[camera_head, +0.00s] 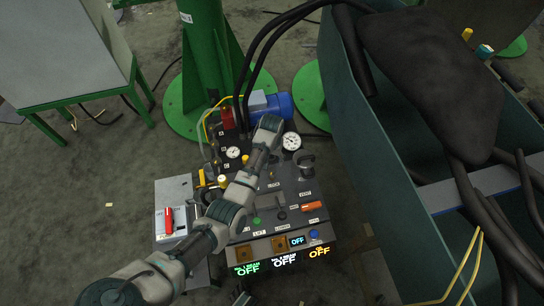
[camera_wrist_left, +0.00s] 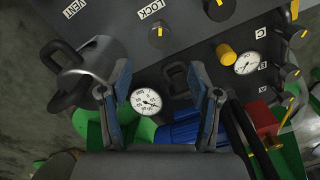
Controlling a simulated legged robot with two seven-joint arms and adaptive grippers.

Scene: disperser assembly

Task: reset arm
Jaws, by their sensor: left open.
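My left arm comes in from the lower left in the head view and reaches across the control panel (camera_head: 290,215). My left gripper (camera_head: 268,126) is over the panel's far edge, near the blue motor (camera_head: 272,105) and a round white gauge (camera_head: 291,141). In the left wrist view my left gripper (camera_wrist_left: 158,80) has its two fingers spread with nothing between them. Past the fingers are the gauge (camera_wrist_left: 146,101) and the panel face. My right gripper is not in view.
A grey metal fitting with a handle (camera_wrist_left: 85,75) stands beside the left finger. A red lever (camera_head: 168,220) sits on the panel's left side. A green post (camera_head: 203,60) rises behind, and a large teal bin (camera_head: 375,190) stands at right. Black hoses run overhead.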

